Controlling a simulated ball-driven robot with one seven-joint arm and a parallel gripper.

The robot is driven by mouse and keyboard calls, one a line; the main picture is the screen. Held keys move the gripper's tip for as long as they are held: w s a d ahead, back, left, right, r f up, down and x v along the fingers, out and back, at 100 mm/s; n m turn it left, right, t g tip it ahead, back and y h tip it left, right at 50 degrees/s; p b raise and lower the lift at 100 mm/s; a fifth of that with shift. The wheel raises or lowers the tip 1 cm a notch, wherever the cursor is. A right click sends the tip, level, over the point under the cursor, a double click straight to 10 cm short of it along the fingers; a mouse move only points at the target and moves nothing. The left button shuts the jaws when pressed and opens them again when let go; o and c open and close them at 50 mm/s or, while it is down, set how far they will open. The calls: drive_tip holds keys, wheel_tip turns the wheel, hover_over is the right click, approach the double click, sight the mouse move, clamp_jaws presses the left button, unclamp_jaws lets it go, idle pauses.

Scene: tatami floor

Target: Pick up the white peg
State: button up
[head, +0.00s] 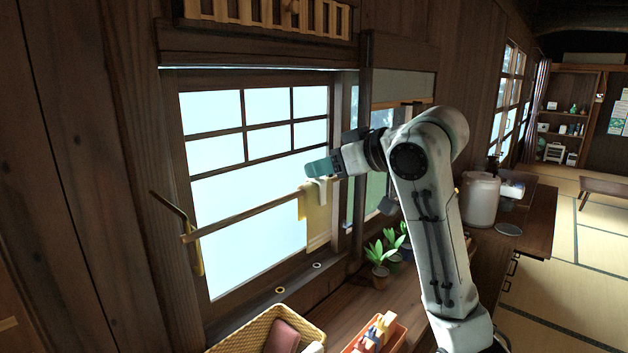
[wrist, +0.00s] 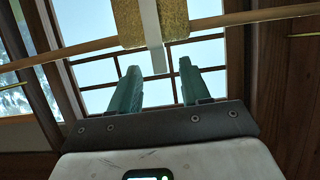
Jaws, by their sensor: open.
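The white peg (wrist: 152,30) is a narrow pale strip in the wrist view, upright in front of the yellow cloth on the wooden rod, its lower end showing between my fingertips. In the head view a small pale part of the peg (head: 323,189) shows at the top of the cloth, just under my gripper. My gripper (head: 318,168) has teal fingers. In the wrist view my gripper (wrist: 158,68) is open, its two fingers apart with nothing held between them. The peg looks ahead of the fingertips; whether they touch it I cannot tell.
The yellow cloth (head: 316,225) hangs on the wooden rod (head: 245,218) before the bright window (head: 245,240). Below are potted plants (head: 378,262), a wicker basket (head: 247,330) and an orange tray (head: 393,342). A white canister (head: 480,200) stands right of my arm.

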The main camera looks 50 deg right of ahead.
drive_tip(key=shift+p+x, duration=0.85)
drive_tip(key=shift+x, duration=1.8)
drive_tip(key=shift+s+f, duration=0.1)
drive_tip(key=shift+c, duration=0.4)
clamp_jaws()
